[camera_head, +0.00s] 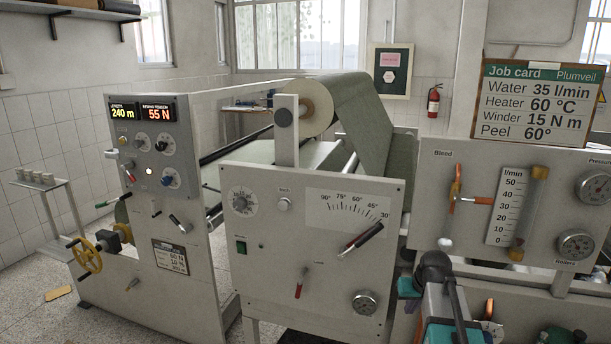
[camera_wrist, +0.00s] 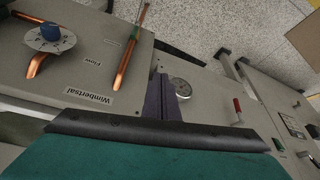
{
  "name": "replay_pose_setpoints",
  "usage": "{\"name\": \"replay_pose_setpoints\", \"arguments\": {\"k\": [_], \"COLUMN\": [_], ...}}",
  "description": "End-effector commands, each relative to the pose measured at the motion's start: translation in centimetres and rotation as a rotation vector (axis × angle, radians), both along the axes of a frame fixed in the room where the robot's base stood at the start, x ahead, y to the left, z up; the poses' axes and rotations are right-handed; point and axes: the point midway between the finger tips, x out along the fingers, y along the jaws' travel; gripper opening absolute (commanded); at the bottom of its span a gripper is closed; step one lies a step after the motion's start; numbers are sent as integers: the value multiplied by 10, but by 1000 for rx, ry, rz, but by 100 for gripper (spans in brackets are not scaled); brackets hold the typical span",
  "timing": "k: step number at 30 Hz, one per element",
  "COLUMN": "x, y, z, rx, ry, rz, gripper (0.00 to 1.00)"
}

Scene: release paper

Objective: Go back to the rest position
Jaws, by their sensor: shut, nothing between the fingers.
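My gripper (camera_wrist: 166,101) shows in the wrist view as two dark purple fingers pressed together, with nothing between them. They stick out beyond the black edge and teal body of my wrist. They overlap the edge of a grey panel in the picture, and I see no clear contact. In the head view my arm reaches in at the lower right, in front of the machine, and its fingertips cannot be made out there.
The peel panel (camera_head: 285,230) carries a black-handled lever (camera_head: 360,240) near the 30 mark and a red lever (camera_head: 301,282). The flow panel (camera_head: 450,215) stands right, below a job card (camera_head: 537,103). Copper pipes (camera_wrist: 130,45) and a blue knob (camera_wrist: 50,32) show in the wrist view.

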Motion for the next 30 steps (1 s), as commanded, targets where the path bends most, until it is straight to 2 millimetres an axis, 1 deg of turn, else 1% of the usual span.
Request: {"name": "replay_pose_setpoints", "arguments": {"k": [1,3,8,12,14,18,23,30], "x": [-6,-12,-31,-50,-59,-82,-111,-161], "y": [7,15,35,50,56,71,87,108], "z": [-18,-40,-87,-127,-143,-181,-221,-277], "rx": [5,11,23,33,36,43,49,54], "ry": [25,55,124,185,211,272,343,448], "rz": [7,16,35,50,56,70,86,107], "gripper": [0,0,0,0,0,0,0,0]}}
